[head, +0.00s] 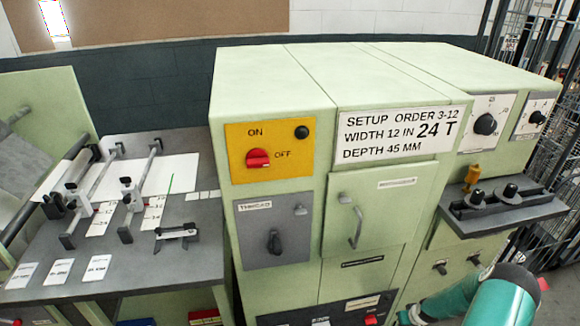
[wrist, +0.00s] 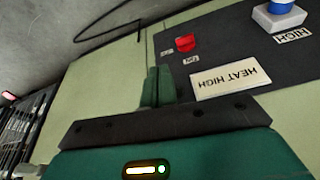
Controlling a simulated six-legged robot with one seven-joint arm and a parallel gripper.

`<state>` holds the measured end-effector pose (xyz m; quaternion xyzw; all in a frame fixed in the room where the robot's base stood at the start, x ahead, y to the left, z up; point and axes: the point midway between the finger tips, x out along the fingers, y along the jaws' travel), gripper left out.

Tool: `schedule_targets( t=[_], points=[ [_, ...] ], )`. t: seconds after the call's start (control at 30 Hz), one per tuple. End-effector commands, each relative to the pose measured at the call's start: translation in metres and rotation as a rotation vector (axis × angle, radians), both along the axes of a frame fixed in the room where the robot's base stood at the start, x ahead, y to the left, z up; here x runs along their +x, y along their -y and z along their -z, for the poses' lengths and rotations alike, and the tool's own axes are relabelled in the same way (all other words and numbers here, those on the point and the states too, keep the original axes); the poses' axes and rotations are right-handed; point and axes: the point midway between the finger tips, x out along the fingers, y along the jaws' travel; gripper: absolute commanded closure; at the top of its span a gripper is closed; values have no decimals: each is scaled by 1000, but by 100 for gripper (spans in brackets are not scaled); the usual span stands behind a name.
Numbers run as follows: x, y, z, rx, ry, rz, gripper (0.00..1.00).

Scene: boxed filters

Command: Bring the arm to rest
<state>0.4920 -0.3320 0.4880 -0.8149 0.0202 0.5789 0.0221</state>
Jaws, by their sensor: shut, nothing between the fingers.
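My gripper (wrist: 157,72) shows in the wrist view with its two green fingers together and nothing between them. Behind the fingers are a dark bar and a green housing with a lit indicator. The fingers stand in front of a pale green cabinet face, close to a dark control panel (wrist: 225,50); I cannot tell whether they touch it. In the head view my teal arm (head: 490,300) reaches in at the lower right, in front of the machine's lower front. My fingers cannot be made out there.
A pale green machine (head: 270,85) fills the middle, with a red switch (head: 258,159), a door handle (head: 355,228) and a protruding grey shelf (head: 510,208) with knobs. A grey table (head: 150,285) with rails and cards stands left. A black wire cage (head: 560,130) is at the right.

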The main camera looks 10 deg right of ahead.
Motion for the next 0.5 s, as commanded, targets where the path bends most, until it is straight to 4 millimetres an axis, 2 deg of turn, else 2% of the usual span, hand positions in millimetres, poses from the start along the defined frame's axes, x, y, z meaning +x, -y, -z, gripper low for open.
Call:
schedule_targets(
  t=[0.03, 0.13, 0.27, 0.5],
  points=[
    [9, 2, -20, -16, -2, -10, 100],
    [24, 1, -62, -45, -13, -28, 100],
    [42, -6, -124, -85, -29, -44, 100],
    [61, -36, -239, -150, -46, -61, 100]
  ],
)
